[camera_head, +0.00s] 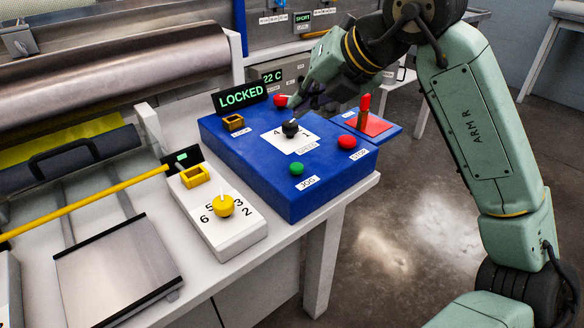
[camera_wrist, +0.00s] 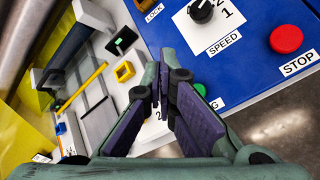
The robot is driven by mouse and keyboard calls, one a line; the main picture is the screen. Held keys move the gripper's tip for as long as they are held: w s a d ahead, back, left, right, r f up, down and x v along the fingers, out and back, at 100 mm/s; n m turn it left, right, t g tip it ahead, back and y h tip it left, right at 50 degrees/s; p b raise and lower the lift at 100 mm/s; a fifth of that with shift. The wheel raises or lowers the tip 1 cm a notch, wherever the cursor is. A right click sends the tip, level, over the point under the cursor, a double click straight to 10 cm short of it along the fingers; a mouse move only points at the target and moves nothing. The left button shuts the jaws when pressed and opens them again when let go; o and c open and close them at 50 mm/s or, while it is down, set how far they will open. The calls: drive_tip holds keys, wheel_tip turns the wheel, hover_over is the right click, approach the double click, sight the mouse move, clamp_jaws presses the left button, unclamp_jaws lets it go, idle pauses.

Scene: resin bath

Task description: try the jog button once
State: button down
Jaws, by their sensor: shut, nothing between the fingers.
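The green jog button (camera_head: 297,169) sits on the near edge of the blue control box, above the JOG label. In the wrist view the jog button (camera_wrist: 201,90) is mostly hidden behind my fingers. My gripper (camera_head: 298,102) is shut and empty. In the head view it hangs over the far part of the box, near the black speed knob (camera_head: 290,128). My gripper also shows in the wrist view (camera_wrist: 160,92), fingertips together. I cannot tell its exact height above the box. A display on the box (camera_head: 240,96) reads LOCKED.
A red stop button (camera_head: 347,142) stands right of the jog button. A red lever (camera_head: 365,103) stands on a red plate behind it. A white box with a yellow knob (camera_head: 224,206) is at left. A yellow rod (camera_head: 85,203) crosses the bench. The floor at right is clear.

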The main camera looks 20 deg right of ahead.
sight(300, 165)
drive_tip(key=shift+f, duration=0.1)
wheel_tip(300, 165, down, 9)
drive_tip(key=b, duration=0.6)
drive_tip(key=shift+r, duration=0.2)
idle(1.2)
drive_tip(key=shift+f+b, duration=0.5)
drive_tip(key=shift+b, duration=0.1)
drive_tip(key=shift+f+b, duration=0.55)
idle(0.4)
drive_tip(key=shift+r, duration=0.1)
drive_tip(key=shift+r+p, duration=0.65)
drive_tip(key=shift+r, duration=0.3)
